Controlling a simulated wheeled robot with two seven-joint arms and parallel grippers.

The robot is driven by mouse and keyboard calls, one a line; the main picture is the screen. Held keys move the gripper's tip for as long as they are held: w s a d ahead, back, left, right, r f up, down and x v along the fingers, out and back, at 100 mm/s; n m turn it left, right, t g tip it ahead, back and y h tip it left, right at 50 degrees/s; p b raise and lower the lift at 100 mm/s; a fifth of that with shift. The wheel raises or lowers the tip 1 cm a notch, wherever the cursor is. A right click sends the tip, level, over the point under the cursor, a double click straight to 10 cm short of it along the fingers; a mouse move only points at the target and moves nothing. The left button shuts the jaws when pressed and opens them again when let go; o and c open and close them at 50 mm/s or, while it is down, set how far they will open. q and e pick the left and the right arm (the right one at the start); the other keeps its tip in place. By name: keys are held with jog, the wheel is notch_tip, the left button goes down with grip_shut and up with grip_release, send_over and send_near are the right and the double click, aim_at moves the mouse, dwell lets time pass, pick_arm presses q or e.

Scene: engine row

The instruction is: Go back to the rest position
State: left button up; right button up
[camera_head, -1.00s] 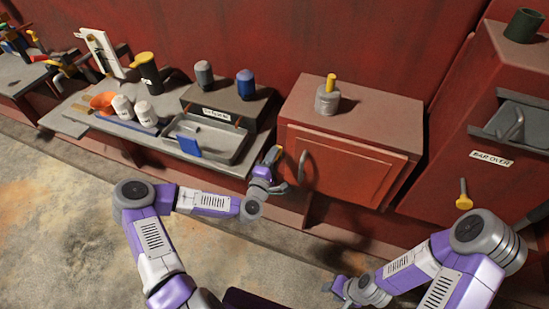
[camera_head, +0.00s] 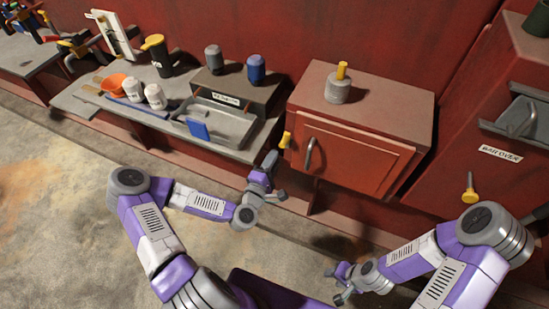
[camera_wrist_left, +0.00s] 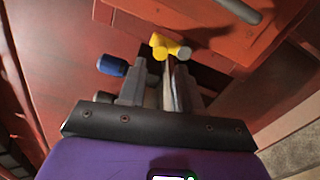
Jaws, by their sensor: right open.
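My left gripper (camera_head: 275,177) is in front of the red cabinet (camera_head: 365,92), low by its left edge. Its two grey fingers stand apart and look empty. A yellow-handled piece (camera_head: 286,140) is just above the gripper at the cabinet's left edge. In the left wrist view the yellow piece (camera_wrist_left: 168,47) appears just beyond the fingertips, and I see no clear grip on it. My right gripper (camera_head: 335,285) is open and empty, low in the middle right of the head view, over the floor.
The cabinet door has a handle (camera_head: 309,152); a grey jar with a yellow top (camera_head: 339,85) stands on top. The left bench holds a grey tray (camera_head: 225,124), an orange bowl (camera_head: 116,84), and white, grey and blue canisters. A bar oven (camera_head: 500,130) is right. Floor (camera_head: 60,190) left is clear.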

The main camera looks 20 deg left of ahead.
dwell(0.3)
pick_arm(q)
jog(key=s+d+f+m+g+h, duration=0.3)
jog(key=s+d+f+m+g, duration=0.15)
jog(key=d+f, duration=0.25)
jog(key=s+d+f+m+g+h, duration=0.3)
jog(key=s+d+f+m+g, duration=0.15)
jog(key=d+f+m, duration=0.2)
jog(key=s+a+f+m+g+y, duration=0.1)
jog(key=s+f+m+g, duration=0.2)
jog(key=s, duration=0.3)
jog(key=s+a+f+m+g+y, duration=0.1)
jog(key=s+f+m+g, duration=0.2)
jog(key=s+f+g, duration=0.1)
jog(key=shift+s+a+f+g+y, duration=0.3)
jog(key=shift+s+a+f+g, duration=0.1)
jog(key=shift+s+g, duration=0.55)
jog(key=shift+t, duration=0.25)
